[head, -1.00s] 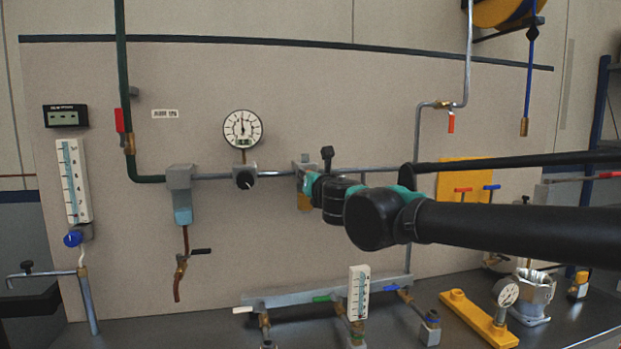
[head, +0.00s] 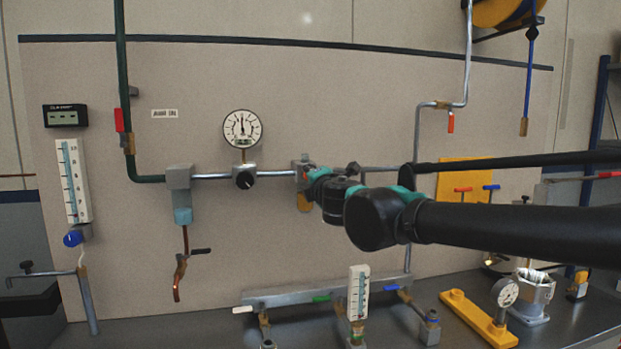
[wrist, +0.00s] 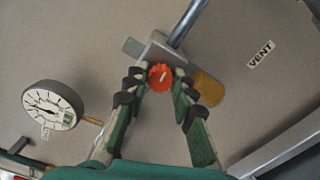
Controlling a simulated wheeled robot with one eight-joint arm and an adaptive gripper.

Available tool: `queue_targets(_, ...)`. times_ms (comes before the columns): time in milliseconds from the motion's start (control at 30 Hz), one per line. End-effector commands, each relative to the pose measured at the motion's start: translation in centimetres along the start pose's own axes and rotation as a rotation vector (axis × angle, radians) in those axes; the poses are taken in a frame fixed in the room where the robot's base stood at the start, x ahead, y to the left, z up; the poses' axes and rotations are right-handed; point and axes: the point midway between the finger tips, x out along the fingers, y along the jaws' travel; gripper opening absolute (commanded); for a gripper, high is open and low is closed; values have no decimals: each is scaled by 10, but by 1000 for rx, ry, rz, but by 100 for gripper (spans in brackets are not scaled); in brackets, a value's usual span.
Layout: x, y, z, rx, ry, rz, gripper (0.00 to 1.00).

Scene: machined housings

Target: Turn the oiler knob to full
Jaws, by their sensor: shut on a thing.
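The oiler (head: 304,200) hangs on the grey pipe at the middle of the panel, a grey block with an amber bowl; my gripper covers part of it. In the wrist view its round orange-red knob (wrist: 160,77) shows a short white mark, with the grey block (wrist: 152,52) behind it and the amber bowl (wrist: 208,88) to the right. My gripper (wrist: 159,84) is shut on the knob, a dark fingertip on either side. In the head view my gripper (head: 313,178) reaches the oiler from the right. Any scale around the knob cannot be made out.
A "VENT" label (wrist: 261,53) is on the panel. A manifold with coloured levers (head: 290,298) stands below.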

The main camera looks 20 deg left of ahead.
Motion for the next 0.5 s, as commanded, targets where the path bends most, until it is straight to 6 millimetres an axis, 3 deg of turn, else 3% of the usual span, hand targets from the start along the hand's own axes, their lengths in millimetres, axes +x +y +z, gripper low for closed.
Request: queue_targets(500,0,-1,0,489,-1,0,0)
